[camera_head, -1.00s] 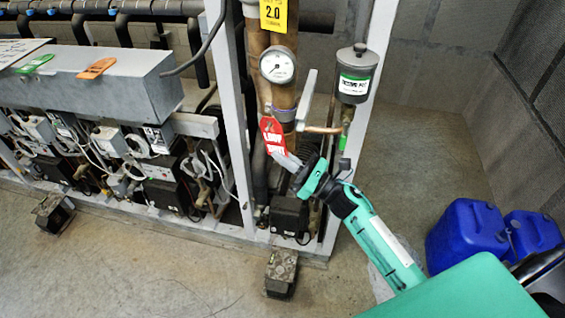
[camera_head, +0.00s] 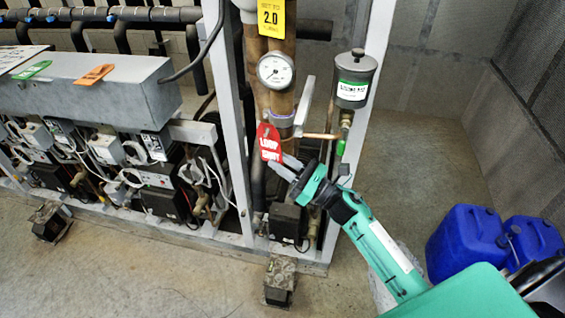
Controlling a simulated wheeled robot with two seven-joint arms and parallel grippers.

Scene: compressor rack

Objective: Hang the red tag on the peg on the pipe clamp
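The red tag (camera_head: 269,143) with white lettering hangs upright in front of the copper pipe, just below and left of the pipe clamp (camera_head: 281,121). My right gripper (camera_head: 285,166) is at the tag's lower right edge, its pale fingers pointing up and left. The fingers appear to meet or overlap the tag's lower edge; whether they grip it is too small to tell. The peg is not distinguishable; the tag's top lies close to the clamp and may cover it. My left gripper is not in view.
A pressure gauge (camera_head: 276,70) and a yellow tag (camera_head: 271,18) are above the clamp. A grey canister (camera_head: 354,78) stands to its right. Green and orange tags (camera_head: 95,75) lie on the grey duct. Blue jugs (camera_head: 468,238) stand on the floor at right.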

